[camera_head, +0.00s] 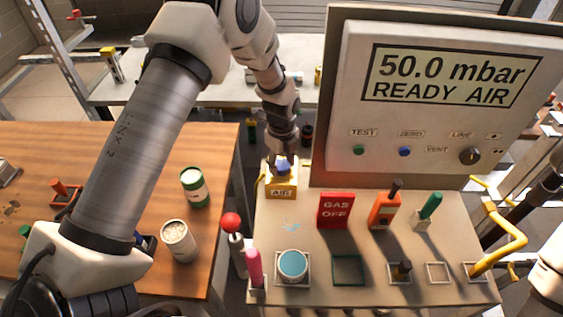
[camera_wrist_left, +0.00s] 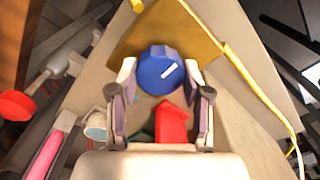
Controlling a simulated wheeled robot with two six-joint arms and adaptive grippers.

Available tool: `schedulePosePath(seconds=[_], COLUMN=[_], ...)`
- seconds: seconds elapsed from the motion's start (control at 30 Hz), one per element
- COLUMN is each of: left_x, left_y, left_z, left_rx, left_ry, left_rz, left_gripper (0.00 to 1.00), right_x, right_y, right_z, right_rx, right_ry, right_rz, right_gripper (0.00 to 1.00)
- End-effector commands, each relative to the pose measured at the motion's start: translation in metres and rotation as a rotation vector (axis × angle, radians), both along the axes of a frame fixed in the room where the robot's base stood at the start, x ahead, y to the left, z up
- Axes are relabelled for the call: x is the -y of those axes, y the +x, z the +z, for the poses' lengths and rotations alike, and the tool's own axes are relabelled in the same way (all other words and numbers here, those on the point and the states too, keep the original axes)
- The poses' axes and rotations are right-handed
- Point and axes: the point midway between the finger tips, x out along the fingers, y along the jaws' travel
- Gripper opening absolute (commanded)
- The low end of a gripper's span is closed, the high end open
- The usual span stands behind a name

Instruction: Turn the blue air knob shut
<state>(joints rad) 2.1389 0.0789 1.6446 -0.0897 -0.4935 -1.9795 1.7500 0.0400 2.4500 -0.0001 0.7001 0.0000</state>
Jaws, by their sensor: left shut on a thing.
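The blue air knob (camera_head: 283,165) sits on top of a yellow block labelled AIR (camera_head: 281,188) at the back left of the panel bench. In the left wrist view the knob (camera_wrist_left: 160,70) is round with a white pointer mark that slants up to the right. My left gripper (camera_head: 284,158) comes down on the knob from above. In the left wrist view its two fingers (camera_wrist_left: 160,80) are at either side of the knob, shut on it. In the head view the fingers partly hide the knob. My right gripper is not clearly seen.
A display (camera_head: 445,75) reads "50.0 mbar READY AIR". A red GAS OFF sign (camera_head: 336,210), an orange tool (camera_head: 384,210) and a green-handled item (camera_head: 429,208) stand right of the knob. A red-balled lever (camera_head: 232,224) stands at the bench's left. A yellow hose (camera_wrist_left: 250,80) runs beside the block.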

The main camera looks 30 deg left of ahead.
Motion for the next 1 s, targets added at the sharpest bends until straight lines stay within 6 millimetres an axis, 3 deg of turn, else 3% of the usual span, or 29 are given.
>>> schedulePosePath(seconds=[0.27, 0.3, 0.33, 0.73, 0.87, 1.0], left_x=[0.000, 0.000, 0.000, 0.000, 0.000, 0.001], left_y=[-0.004, -0.004, -0.004, -0.001, 0.000, 0.000], left_z=[-0.003, -0.003, -0.003, 0.006, 0.030, 0.067], left_rx=[-0.011, -0.011, -0.011, -0.002, 0.000, 0.001], left_ry=[0.000, 0.000, 0.000, 0.000, 0.000, 0.000], left_rz=[0.001, 0.001, 0.001, 0.002, 0.002, 0.001], left_gripper=[0.14, 0.63, 0.73, 0.74, 0.74, 0.74], right_x=[0.000, 0.000, 0.000, 0.000, 0.000, 0.000], right_y=[0.000, 0.000, 0.000, 0.000, 0.000, 0.000], right_z=[-0.001, -0.001, -0.001, 0.000, 0.000, 0.000], right_rx=[0.000, 0.000, 0.000, 0.000, 0.000, 0.000], right_ry=[0.000, 0.000, 0.000, 0.000, 0.000, 0.000], right_rz=[0.000, 0.000, 0.000, 0.000, 0.000, 0.000], right_gripper=[0.40, 0.40, 0.40, 0.40, 0.40, 0.40])
